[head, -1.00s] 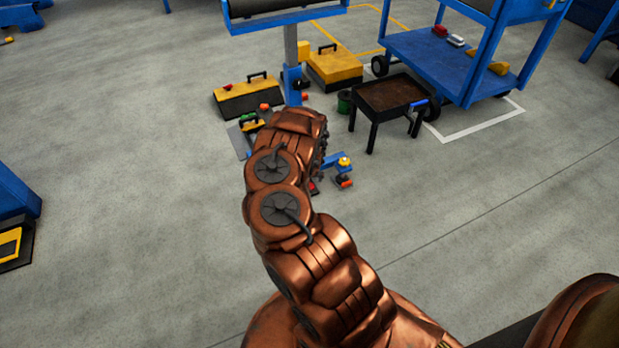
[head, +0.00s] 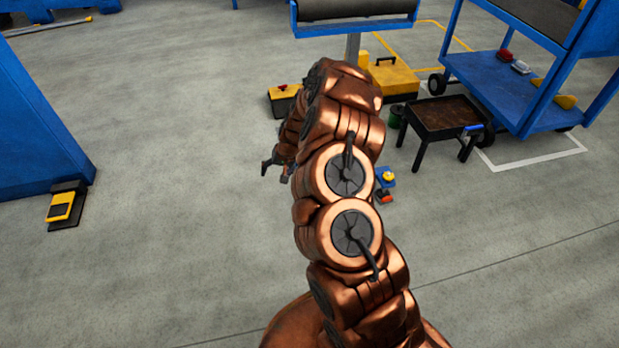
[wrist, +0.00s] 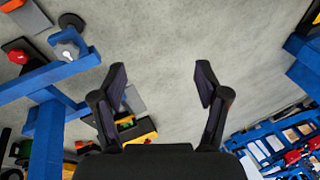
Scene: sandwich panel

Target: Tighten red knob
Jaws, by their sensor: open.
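My gripper (wrist: 160,76) is open, with nothing between its fingers, in the wrist view. In the head view my gripper (head: 276,169) shows small, left of my arm, above the floor. A round red knob (wrist: 18,56) on a dark plate is at the upper left of the wrist view, beside a blue frame (wrist: 40,79). It is well apart from the fingers. Other small red parts (wrist: 292,157) show at the lower right of the wrist view, so I cannot be sure which is the task's knob. My arm hides part of the panel area in the head view.
A dark tray table (head: 443,118) and a blue cart (head: 500,85) stand at the right. A yellow toolbox (head: 393,78) is behind my arm. A blue post (head: 40,140) stands at the left with a yellow pedal (head: 61,206). The floor between is clear.

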